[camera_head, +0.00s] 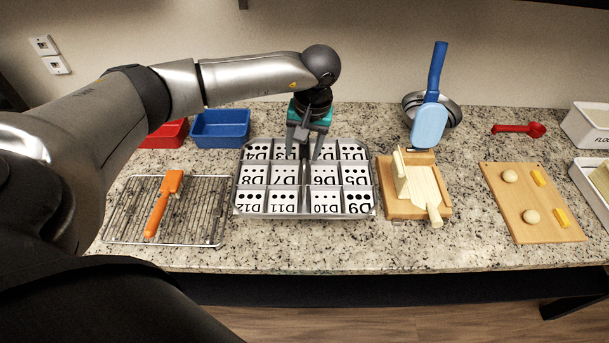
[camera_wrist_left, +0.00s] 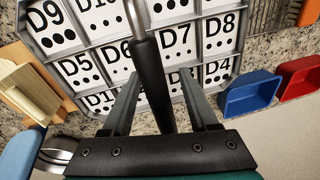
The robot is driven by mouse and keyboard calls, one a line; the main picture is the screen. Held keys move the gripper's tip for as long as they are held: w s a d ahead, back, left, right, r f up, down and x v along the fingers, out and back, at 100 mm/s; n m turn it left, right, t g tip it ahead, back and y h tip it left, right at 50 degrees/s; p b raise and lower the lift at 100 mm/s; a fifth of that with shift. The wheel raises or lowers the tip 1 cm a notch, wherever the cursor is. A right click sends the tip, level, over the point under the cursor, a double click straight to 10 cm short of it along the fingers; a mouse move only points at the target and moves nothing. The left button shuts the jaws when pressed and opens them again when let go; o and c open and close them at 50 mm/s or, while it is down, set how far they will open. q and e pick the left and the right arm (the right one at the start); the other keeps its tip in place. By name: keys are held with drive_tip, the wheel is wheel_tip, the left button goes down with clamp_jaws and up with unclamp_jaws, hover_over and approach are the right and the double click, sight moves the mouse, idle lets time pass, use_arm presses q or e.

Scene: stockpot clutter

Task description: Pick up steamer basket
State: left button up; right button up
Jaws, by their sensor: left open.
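No thing is clearly labelled a steamer basket. A divided metal tray (camera_head: 376,211) with dotted cards marked D1 to D12 lies on the counter, and its rim also shows in the left wrist view (camera_wrist_left: 60,95). A black handle (camera_wrist_left: 155,85) with a thin metal end stands over the tray's middle. My left gripper (camera_head: 305,150) points down over the tray's back half. Its fingers (camera_wrist_left: 160,85) are open, one on each side of the handle. I cannot tell whether they touch it. My right gripper is not in view.
Blue bin (camera_head: 220,128) and red bin (camera_head: 165,134) stand back left. An orange-handled tool (camera_head: 163,203) lies on a wire rack (camera_head: 210,235).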

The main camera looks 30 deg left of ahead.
use_arm(q)
clamp_jaws()
idle(0.5)
idle(1.0)
